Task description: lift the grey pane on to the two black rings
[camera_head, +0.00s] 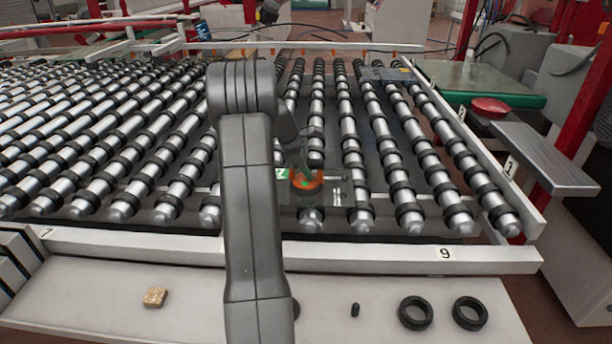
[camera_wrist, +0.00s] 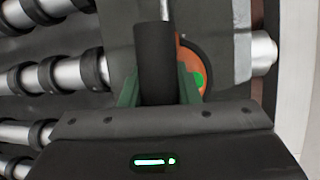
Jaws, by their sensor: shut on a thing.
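The grey pane (camera_head: 336,192) appears as a dark flat sheet over the near ends of the middle rollers, partly behind my arm. In the wrist view the dark grey pane (camera_wrist: 213,30) fills the upper middle. An orange round tool (camera_head: 308,184) with a black handle (camera_wrist: 155,60) is at the pane. My gripper (camera_wrist: 157,92) has its green fingers closed on either side of that handle. Whether the tool grips the pane cannot be told. The two black rings, left (camera_head: 416,313) and right (camera_head: 470,313), lie flat on the white front ledge.
The white ledge (camera_head: 350,283) also holds a small brown block (camera_head: 155,297) and a small black peg (camera_head: 355,310). A white rail (camera_head: 400,256) marked 9 runs between rollers and ledge. A grey shelf (camera_head: 545,160) and red dish (camera_head: 491,107) are at right.

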